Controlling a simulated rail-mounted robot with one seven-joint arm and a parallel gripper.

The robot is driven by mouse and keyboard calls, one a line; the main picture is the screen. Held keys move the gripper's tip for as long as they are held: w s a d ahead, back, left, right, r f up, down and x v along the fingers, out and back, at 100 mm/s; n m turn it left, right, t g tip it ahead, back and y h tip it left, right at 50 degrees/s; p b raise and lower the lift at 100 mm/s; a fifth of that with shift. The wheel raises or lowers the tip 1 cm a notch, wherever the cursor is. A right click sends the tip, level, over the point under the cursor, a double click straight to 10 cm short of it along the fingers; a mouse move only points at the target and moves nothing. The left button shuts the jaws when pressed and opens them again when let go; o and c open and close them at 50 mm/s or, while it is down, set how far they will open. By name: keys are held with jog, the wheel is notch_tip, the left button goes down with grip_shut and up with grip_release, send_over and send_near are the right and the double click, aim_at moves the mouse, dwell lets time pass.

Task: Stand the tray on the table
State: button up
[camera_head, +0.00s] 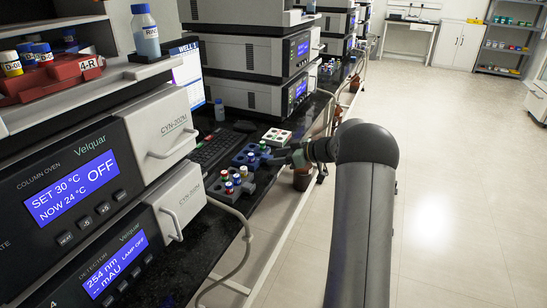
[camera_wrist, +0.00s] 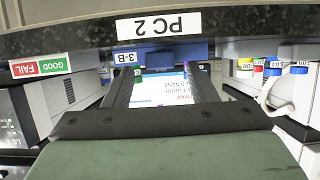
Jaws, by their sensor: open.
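A blue tray labelled 3-B (camera_wrist: 165,53) lies straight ahead in the wrist view, just beyond the fingertips. In the head view the blue tray (camera_head: 243,159) stands on the black table (camera_head: 262,182) with small vials in it. My gripper (camera_head: 288,158) is low at the table's edge, close to the right side of the blue tray. In the wrist view its two dark fingers (camera_wrist: 163,75) are apart with nothing clearly held between them. I cannot tell whether they touch the tray. A red tray labelled 4-R (camera_head: 62,76) sits on top of the column oven at upper left.
A grey tray of vials (camera_head: 231,185) stands nearer than the blue one, and a white tray (camera_head: 277,137) farther back. A keyboard (camera_head: 205,149) and monitor (camera_head: 188,75) are behind them. The column oven (camera_head: 90,185) fills the left. Hoses (camera_head: 246,240) hang along the table edge.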

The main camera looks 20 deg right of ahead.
jog(key=v, duration=1)
jog(key=s+a+m+g, duration=0.1)
jog(key=s+a+g, duration=0.1)
jog(key=s+a, duration=0.35)
jog(key=s+a+f+m+g+h, duration=0.1)
jog(key=s+a+g, duration=0.15)
jog(key=a, duration=0.55)
jog(key=s+a+m+g, duration=0.1)
jog(key=s+a+g, duration=0.2)
jog(key=a, duration=0.4)
jog(key=s+a+f+m+g+h, duration=0.1)
jog(key=s+a+h, duration=0.1)
jog(key=s, duration=0.6)
jog(key=s+a+f+m+g+h, duration=0.1)
jog(key=s+a+f+m+h, duration=0.1)
jog(key=s, duration=0.6)
jog(key=s+a+f+m+g+h, duration=0.1)
jog(key=s+a+f+m+h, duration=0.1)
jog(key=s, duration=0.6)
jog(key=shift+a+h, duration=0.6)
jog(key=shift+h, duration=0.4)
